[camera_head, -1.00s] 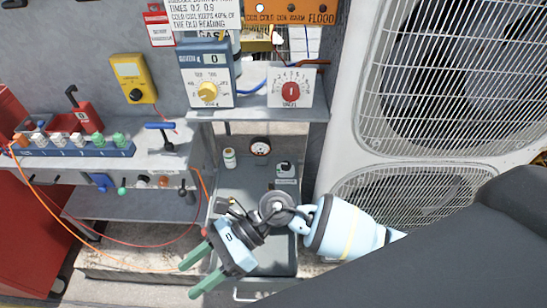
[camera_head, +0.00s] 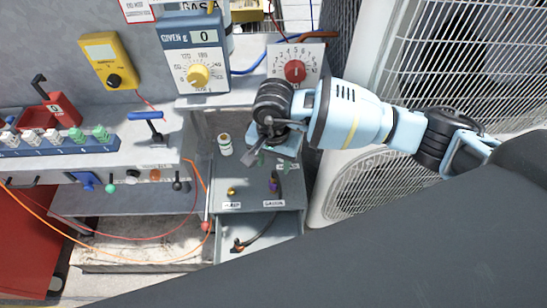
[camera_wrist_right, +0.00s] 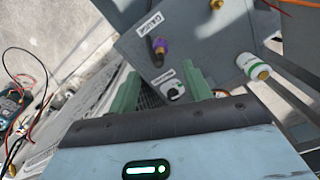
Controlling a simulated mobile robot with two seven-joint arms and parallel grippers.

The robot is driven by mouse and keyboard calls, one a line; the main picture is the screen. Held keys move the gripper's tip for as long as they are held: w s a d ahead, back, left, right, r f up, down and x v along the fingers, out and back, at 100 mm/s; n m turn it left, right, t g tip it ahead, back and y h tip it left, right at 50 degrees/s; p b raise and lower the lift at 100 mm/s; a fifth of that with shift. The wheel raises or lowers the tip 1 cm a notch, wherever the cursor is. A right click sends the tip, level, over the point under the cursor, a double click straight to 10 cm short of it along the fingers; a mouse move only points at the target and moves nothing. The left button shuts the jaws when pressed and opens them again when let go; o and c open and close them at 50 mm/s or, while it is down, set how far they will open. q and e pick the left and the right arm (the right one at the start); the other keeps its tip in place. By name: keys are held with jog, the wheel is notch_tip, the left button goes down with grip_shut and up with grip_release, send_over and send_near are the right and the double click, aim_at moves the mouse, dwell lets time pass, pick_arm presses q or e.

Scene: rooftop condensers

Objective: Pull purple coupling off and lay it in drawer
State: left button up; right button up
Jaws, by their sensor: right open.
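The small purple coupling (camera_head: 274,183) sits on a dark stem on the grey panel above a white label. It also shows in the right wrist view (camera_wrist_right: 159,45), just beyond my fingertips. My right gripper (camera_head: 267,161) is above the panel, over its back part. In the right wrist view its two green fingers (camera_wrist_right: 160,78) are apart with nothing held between them, and the coupling is clear of both. The grey drawer (camera_head: 285,238) below the panel is open, with a dark hose with an orange end (camera_head: 240,244) in it. My left gripper is out of view.
A brass fitting (camera_head: 231,191) is left of the coupling. A white jar with a green band (camera_head: 225,145) stands behind it. A dark round part (camera_wrist_right: 175,91) on the panel is close to my fingers. A condenser (camera_head: 365,185) borders the right side. Orange and red hoses hang left.

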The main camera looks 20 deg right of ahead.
aim_at(273, 177)
jog(key=shift+f, duration=0.45)
notch_tip(273, 177, down, 6)
jog(key=b, duration=0.3)
jog(key=shift+s+r, duration=0.1)
jog(key=shift+f+b, duration=0.3)
jog(key=shift+f, duration=0.25)
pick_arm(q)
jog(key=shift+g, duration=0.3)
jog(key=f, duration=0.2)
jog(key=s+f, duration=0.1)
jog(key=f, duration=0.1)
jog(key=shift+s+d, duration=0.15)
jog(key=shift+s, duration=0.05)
pick_arm(e)
jog(key=shift+r, duration=0.1)
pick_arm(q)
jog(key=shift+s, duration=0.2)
pick_arm(e)
grip_shut()
